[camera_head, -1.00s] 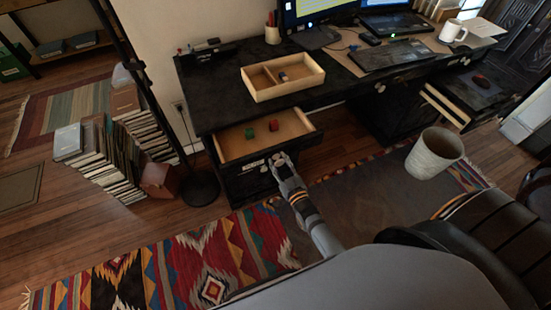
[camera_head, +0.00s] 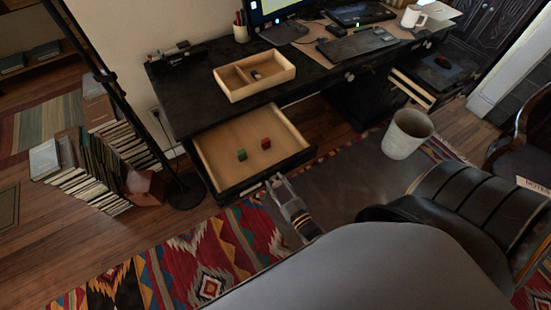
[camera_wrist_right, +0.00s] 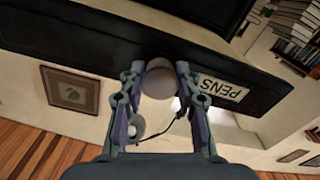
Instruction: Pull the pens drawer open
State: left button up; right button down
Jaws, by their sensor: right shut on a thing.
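The pens drawer (camera_head: 226,164) is out from the black desk (camera_head: 180,106), and its light wood inside shows. A green cube (camera_head: 241,155) and a red cube (camera_head: 266,143) lie apart on its floor. My right gripper (camera_head: 274,182) is at the drawer's front face. In the right wrist view, my right gripper (camera_wrist_right: 158,80) is shut on a round knob (camera_wrist_right: 159,76). A white label reading PENS (camera_wrist_right: 222,90) sits beside the knob on the black drawer front. My left gripper is in no view.
A two-part wooden tray (camera_head: 232,93) stands on the desk above the drawer. A lamp pole (camera_head: 130,105) and book stacks (camera_head: 97,165) are at the left. A bin (camera_head: 405,138) stands right of the drawer. A patterned rug (camera_head: 190,260) covers the floor in front.

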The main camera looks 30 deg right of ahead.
jog(key=c, duration=0.9)
grip_release()
jog(key=shift+s, duration=0.1)
jog(key=s, duration=1.1)
jog(key=shift+s+d, duration=0.2)
jog(key=shift+s, duration=0.2)
jog(key=shift+f, duration=0.1)
